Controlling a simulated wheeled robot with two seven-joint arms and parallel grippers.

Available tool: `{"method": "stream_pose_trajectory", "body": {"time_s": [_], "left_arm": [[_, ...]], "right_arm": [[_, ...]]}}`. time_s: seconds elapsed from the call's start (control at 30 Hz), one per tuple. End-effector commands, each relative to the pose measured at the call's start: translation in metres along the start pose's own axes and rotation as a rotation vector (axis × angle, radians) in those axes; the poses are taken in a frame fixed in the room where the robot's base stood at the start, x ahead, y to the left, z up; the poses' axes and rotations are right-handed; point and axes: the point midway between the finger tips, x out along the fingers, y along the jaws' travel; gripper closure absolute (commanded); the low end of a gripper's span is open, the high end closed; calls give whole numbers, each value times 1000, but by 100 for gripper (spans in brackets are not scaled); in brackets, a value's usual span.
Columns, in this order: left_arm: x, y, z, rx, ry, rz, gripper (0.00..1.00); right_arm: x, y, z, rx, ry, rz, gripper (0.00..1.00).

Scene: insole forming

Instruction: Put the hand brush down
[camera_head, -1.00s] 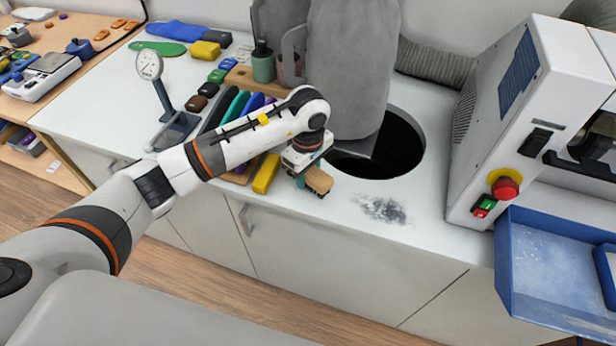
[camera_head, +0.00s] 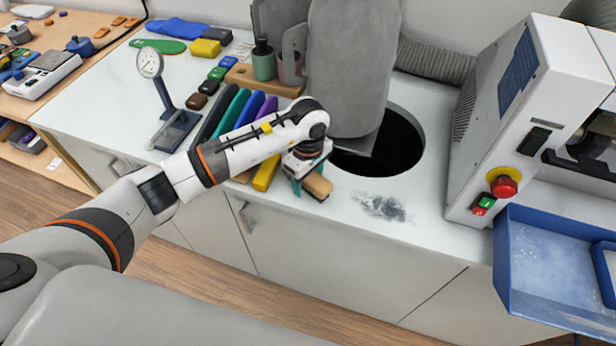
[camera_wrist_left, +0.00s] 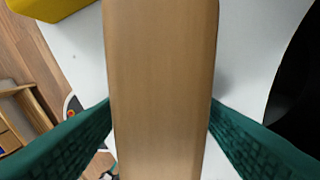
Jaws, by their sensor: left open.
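The hand brush (camera_head: 318,187) has a tan wooden back and is at the front of the white worktop, left of a grey dust patch (camera_head: 383,207). It appears to rest on the worktop; its bristles are hidden. My left gripper (camera_head: 309,183) is over the brush with its teal fingers open, one on each side. In the left wrist view the brush's wooden back (camera_wrist_left: 162,90) fills the middle between the spread fingers. A gap shows at the right finger; contact at the left finger is hard to tell. My right gripper is out of view.
A round dark opening (camera_head: 405,145) lies behind the brush, with grey upright panels (camera_head: 352,70) beside it. A yellow block (camera_head: 266,172) and several coloured pieces stand left of the gripper. A white machine (camera_head: 545,110) and blue tray (camera_head: 555,275) are at the right.

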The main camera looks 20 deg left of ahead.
Motion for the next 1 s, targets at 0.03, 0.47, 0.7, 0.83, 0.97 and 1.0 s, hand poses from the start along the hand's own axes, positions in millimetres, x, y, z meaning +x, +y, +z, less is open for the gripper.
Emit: {"method": "stream_pose_trajectory", "body": {"time_s": [0.03, 0.47, 0.7, 0.83, 0.97, 1.0], "left_arm": [[-4, 0, 0, 0, 0, -1, 40], [-86, -1, 1, 1, -3, -6, 40], [-116, 0, 0, 0, 0, -1, 40], [-121, 0, 0, 0, 0, 0, 40], [-122, 0, 0, 0, 0, 0, 40], [-122, 0, 0, 0, 0, 0, 40]], "right_arm": [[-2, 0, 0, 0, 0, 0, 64], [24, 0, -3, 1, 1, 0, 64], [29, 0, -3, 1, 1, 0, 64], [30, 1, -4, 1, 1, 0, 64], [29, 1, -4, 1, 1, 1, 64], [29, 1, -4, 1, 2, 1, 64]]}}
